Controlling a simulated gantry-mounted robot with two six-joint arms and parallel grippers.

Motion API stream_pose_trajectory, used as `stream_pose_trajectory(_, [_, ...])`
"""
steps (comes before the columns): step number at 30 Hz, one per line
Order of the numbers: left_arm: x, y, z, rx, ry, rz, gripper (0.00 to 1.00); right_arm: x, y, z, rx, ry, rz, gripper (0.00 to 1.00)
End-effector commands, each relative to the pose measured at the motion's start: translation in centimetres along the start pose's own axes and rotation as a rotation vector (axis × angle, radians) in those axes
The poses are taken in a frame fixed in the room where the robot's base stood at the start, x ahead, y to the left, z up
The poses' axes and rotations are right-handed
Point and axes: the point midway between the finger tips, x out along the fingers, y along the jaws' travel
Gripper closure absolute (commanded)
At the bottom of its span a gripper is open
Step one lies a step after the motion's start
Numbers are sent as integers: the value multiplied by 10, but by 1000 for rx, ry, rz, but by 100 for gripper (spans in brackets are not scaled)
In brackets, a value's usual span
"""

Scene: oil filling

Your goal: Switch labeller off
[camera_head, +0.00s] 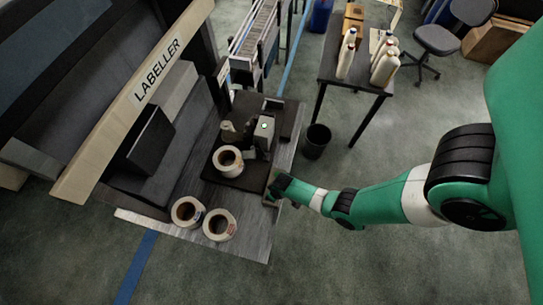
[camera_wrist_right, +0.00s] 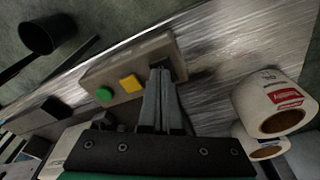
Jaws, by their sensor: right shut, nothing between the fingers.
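The labeller (camera_head: 115,115) is a large dark machine with a cream beam lettered LABELLER, at the left of the head view. In the right wrist view a tan control box (camera_wrist_right: 120,68) sits at the edge of the metal table. It carries a green button (camera_wrist_right: 104,94) and a yellow button (camera_wrist_right: 131,83). My right gripper (camera_wrist_right: 161,73) is shut and empty, its fingertips at the box's right end beside the yellow button. They hide part of the box face there; I cannot tell whether they touch it. My right gripper also shows at the table's right edge in the head view (camera_head: 272,191). My left gripper is out of view.
Label rolls stand on the metal table (camera_head: 250,230): one on the dark plate (camera_head: 228,160), two at the front (camera_head: 187,212). A bin (camera_head: 316,141) and a table with bottles (camera_head: 384,65) are at the back right.

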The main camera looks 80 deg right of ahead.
Motion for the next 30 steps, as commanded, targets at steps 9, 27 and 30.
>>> stream_pose_trajectory(9, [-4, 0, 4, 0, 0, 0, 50, 6, 0, 1, 0, 0, 0, 100])
stream_pose_trajectory(27, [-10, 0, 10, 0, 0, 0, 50, 14, 0, 2, 0, 1, 0, 100])
stream_pose_trajectory(30, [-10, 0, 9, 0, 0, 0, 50, 14, 0, 2, 0, 1, 0, 100])
